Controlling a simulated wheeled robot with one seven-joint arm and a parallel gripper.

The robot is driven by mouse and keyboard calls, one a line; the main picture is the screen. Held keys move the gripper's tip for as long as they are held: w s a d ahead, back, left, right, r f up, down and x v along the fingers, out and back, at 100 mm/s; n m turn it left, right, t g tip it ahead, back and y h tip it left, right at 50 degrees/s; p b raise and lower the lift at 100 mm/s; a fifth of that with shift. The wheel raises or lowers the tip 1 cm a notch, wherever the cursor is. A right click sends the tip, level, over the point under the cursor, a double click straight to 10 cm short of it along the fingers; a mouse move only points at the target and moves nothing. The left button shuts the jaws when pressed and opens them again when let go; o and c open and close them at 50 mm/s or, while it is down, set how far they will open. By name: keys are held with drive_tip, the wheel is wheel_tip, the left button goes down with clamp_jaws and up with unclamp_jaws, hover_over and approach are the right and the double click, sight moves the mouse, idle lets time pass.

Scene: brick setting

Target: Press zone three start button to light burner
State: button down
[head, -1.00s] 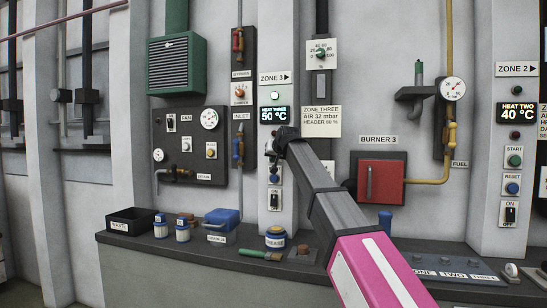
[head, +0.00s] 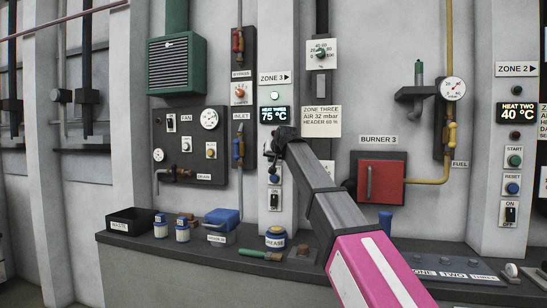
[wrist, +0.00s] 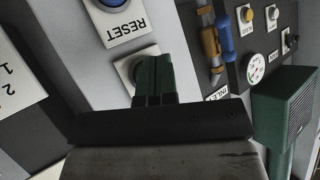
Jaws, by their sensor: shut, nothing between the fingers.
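The zone three panel (head: 276,215) is a narrow white column with a ZONE 3 sign on top. Its display (head: 273,114) reads HEAT THREE 75 °C, with a pale green lamp (head: 274,96) above. My gripper (head: 270,157) is at this column, below the display, and covers its start button in the head view. In the wrist view my shut, dark green fingers (wrist: 152,66) are at a white button plate (wrist: 123,69) beside the RESET plate (wrist: 128,25). The fingers hide most of the button there; whether they touch it I cannot tell.
The red burner 3 box (head: 381,182) is right of my arm. The zone two panel (head: 514,145) stands at far right. A blue box (head: 222,220), a grease tin (head: 275,237) and a green-handled brush (head: 260,254) are on the ledge below.

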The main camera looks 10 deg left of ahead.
drive_tip(key=shift+s, duration=0.1)
drive_tip(key=shift+s+a, duration=0.2)
drive_tip(key=shift+s, duration=2.2)
